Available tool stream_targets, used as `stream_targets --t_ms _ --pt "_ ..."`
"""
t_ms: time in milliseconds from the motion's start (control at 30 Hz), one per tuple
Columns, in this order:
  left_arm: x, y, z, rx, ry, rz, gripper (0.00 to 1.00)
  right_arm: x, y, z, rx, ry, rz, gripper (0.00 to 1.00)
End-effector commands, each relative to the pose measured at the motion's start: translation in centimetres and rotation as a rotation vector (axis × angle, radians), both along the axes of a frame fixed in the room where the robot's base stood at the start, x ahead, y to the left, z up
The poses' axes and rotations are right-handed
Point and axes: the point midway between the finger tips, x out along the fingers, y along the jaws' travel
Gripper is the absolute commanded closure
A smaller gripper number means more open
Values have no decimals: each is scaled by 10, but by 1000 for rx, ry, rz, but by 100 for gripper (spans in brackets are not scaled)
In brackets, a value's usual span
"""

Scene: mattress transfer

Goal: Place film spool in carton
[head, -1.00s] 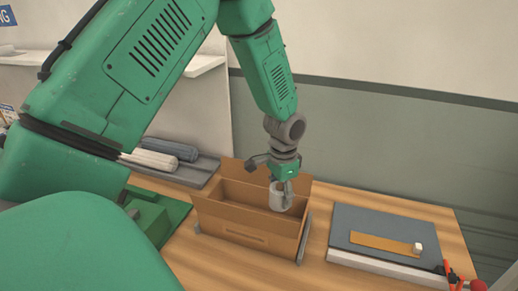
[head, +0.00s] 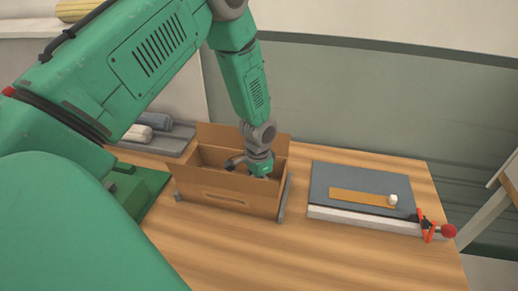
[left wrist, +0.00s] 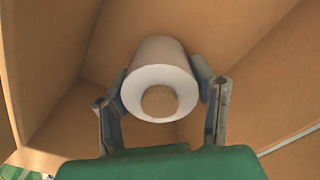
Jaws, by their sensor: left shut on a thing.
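The carton (head: 226,190) is an open brown box with raised flaps, standing on the wooden table. My left gripper (head: 260,172) reaches down into it near its right end, and the fingers are hidden behind the front wall in the head view. In the left wrist view my left gripper (left wrist: 162,98) is shut on the film spool (left wrist: 160,77), a white roll with a brown core. The spool is between the two fingers, with brown carton walls (left wrist: 250,60) around it. Whether the spool touches the carton floor I cannot tell. My right gripper is not in view.
To the right lies a dark board (head: 335,180) with a tan strip (head: 360,198), a small white piece (head: 393,200) and a red-knobbed clamp (head: 448,231). Rolls (head: 152,121) lie on a grey tray behind left. The table front (head: 310,255) is clear.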

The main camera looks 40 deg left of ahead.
Motion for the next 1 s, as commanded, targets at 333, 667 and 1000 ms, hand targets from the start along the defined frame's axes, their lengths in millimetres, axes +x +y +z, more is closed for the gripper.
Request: stream_targets --t_ms 333,667,1000 --pt "0 0 0 0 0 0 29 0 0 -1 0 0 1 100" --pt "1 -2 5 2 -1 -1 29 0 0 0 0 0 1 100" --pt "2 0 68 0 -5 -1 29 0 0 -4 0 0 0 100"
